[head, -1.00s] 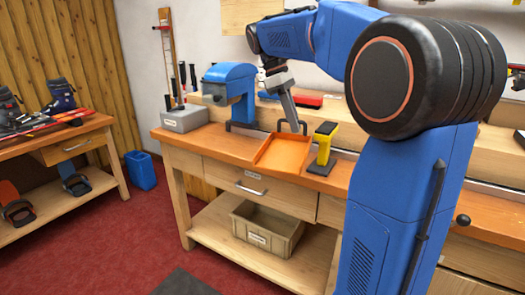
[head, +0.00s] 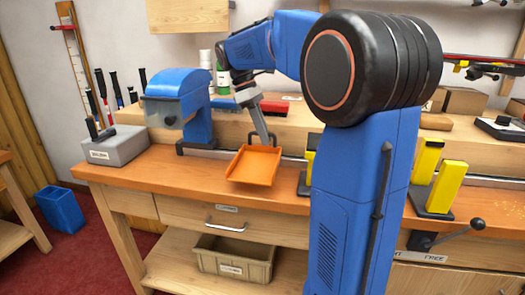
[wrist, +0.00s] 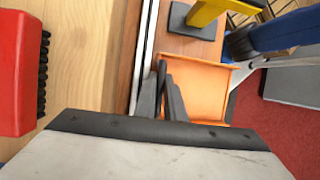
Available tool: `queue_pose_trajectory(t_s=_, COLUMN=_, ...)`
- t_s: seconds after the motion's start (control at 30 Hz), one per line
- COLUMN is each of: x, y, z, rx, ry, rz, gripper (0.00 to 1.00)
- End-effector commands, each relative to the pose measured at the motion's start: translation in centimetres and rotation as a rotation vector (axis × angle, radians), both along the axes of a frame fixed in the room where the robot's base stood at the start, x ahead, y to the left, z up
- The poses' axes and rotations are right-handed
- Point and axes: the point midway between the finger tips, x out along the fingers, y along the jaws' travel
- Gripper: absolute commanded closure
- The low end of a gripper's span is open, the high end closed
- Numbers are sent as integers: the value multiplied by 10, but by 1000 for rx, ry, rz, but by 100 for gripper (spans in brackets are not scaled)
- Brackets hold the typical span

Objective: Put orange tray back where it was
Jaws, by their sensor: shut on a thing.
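The orange tray (head: 254,166) is a shallow open tray with a dark handle at its back. In the head view it is over the front part of the bench top, between the blue machine and a yellow-and-black clamp. It looks slightly tilted; I cannot tell whether it touches the bench. My gripper (head: 270,141) comes down from behind and is shut on the tray at its handle. In the wrist view the dark fingers (wrist: 172,100) are at the handle, and the tray (wrist: 205,88) extends beyond them. The tray looks empty.
The blue machine (head: 205,115) and a grey tool block (head: 115,146) stand left. Yellow clamps (head: 446,187) stand right. A raised wooden ledge (head: 370,113) runs behind, bearing a red brush (head: 273,108). A beige bin (head: 233,257) is on the lower shelf.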

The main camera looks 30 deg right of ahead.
Motion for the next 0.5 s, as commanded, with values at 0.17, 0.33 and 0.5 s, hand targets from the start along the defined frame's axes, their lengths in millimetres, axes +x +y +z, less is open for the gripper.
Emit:
queue_pose_trajectory(t_s=0.17, x=0, y=0, z=-11, rx=0, ry=0, rz=1, gripper=100)
queue_pose_trajectory(t_s=0.33, x=0, y=0, z=-30, rx=0, ry=2, rz=1, gripper=100)
queue_pose_trajectory(t_s=0.5, x=0, y=0, z=-45, rx=0, ry=0, rz=0, gripper=100)
